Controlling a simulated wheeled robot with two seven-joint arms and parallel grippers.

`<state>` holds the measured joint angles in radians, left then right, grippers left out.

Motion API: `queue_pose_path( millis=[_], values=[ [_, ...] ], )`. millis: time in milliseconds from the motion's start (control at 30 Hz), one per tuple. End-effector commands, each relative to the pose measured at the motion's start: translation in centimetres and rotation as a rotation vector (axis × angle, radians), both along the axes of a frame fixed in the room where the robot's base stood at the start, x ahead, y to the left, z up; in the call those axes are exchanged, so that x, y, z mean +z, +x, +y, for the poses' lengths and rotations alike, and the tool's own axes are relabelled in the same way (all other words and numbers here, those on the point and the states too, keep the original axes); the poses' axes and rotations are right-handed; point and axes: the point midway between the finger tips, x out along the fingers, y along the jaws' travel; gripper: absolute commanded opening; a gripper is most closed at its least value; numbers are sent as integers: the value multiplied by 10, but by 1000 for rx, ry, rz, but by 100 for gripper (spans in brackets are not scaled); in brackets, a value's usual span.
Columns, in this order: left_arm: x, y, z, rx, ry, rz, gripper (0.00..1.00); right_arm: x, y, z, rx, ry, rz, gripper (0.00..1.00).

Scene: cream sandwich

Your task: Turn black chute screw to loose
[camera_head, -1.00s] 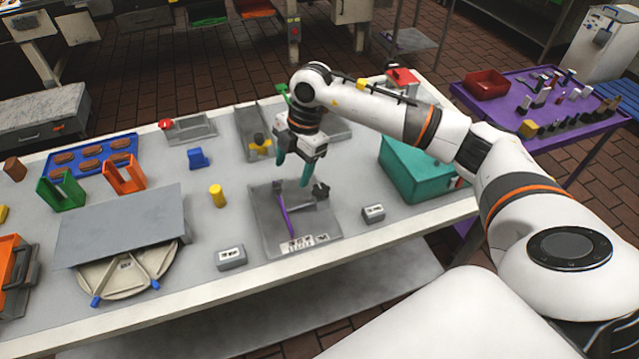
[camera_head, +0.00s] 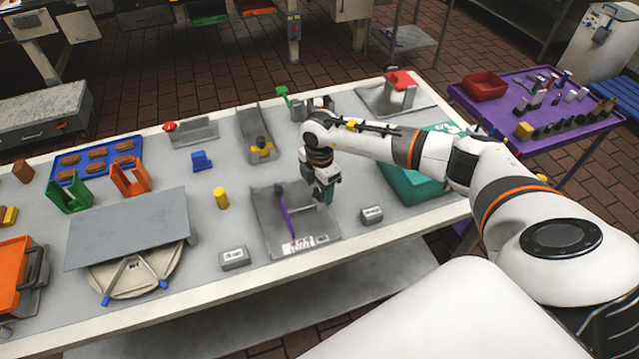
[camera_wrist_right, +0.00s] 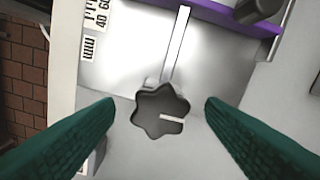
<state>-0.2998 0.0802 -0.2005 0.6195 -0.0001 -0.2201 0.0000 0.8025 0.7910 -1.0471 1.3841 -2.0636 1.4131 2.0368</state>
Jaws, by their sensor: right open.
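The black chute screw (camera_wrist_right: 160,108) is a dark star-shaped knob with a pale line on it. In the right wrist view it lies between the two green fingers of my right gripper (camera_wrist_right: 160,115), with gaps on both sides. In the head view my right gripper (camera_head: 325,194) points down at the right side of the grey metal chute plate (camera_head: 268,232) and hides the screw. The chute plate also shows in the right wrist view (camera_wrist_right: 120,55), with a pale slot and a printed mm scale. My left gripper is not in view.
A purple strip (camera_head: 287,215) lies on the chute plate. Small labelled boxes stand to its left (camera_head: 234,258) and right (camera_head: 371,215). A yellow cylinder (camera_head: 221,198) stands left of the plate.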

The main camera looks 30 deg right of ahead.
Motion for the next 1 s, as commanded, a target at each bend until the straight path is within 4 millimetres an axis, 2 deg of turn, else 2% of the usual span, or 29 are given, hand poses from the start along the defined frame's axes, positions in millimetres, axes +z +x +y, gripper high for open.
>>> queue_pose_path(
  millis=[333, 367, 600, 633, 1000],
  values=[
    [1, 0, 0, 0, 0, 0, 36, -5, 0, 0, 1, -1, -1, 64],
    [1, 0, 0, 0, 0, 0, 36, -5, 0, 0, 1, 0, -1, 61],
    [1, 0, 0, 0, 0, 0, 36, -5, 0, 0, 1, 0, -1, 22],
    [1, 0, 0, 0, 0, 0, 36, -5, 0, 0, 1, 0, -1, 20],
    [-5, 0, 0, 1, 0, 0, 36, -6, 0, 0, 73, 1, -2, 20]
  ],
)
